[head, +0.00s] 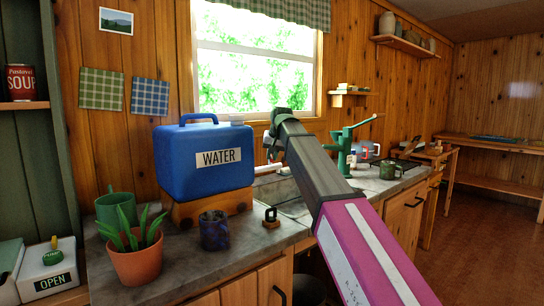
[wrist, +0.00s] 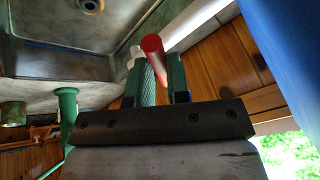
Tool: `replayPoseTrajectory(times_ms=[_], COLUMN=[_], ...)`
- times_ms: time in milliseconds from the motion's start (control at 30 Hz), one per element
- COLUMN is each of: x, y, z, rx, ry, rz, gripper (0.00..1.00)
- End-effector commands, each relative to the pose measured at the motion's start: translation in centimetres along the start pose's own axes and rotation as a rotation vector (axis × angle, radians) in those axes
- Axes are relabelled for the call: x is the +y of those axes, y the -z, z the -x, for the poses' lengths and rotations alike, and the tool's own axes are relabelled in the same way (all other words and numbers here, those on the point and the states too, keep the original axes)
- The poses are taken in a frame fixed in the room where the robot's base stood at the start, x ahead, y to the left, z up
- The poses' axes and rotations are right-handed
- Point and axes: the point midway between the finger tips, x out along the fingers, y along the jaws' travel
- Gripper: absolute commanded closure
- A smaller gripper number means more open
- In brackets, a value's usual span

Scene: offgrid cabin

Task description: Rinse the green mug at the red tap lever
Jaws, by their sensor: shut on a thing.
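A dull green mug (head: 390,170) stands on the counter right of the sink in the head view, well to the right of my gripper. My gripper (wrist: 163,80) shows in the wrist view with its fingers closed around the red tap lever (wrist: 153,50). The lever is beside a white pipe (wrist: 196,24). In the head view the white pipe (head: 268,169) comes out from the blue water jug, and my arm hides the lever and most of the gripper. The sink (wrist: 75,58) shows no mug in its visible part.
The blue water jug (head: 203,160) sits on a wooden stand (head: 190,214). A green hand pump (head: 346,150) stands behind my arm. A potted plant (head: 136,262), a dark patterned cup (head: 214,231) and a green can (head: 108,210) occupy the counter's left end.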

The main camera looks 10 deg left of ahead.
Motion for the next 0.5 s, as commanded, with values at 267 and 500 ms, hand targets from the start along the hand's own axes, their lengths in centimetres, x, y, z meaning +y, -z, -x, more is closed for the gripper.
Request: replayPoseTrajectory(times_ms=[267,500], x=[1.0,1.2], y=[0.3,0.3], z=[0.1,0.2], rx=[-0.032,-0.046], ry=[0.059,0.086], rz=[0.143,0.209], gripper=[1.0,1.0])
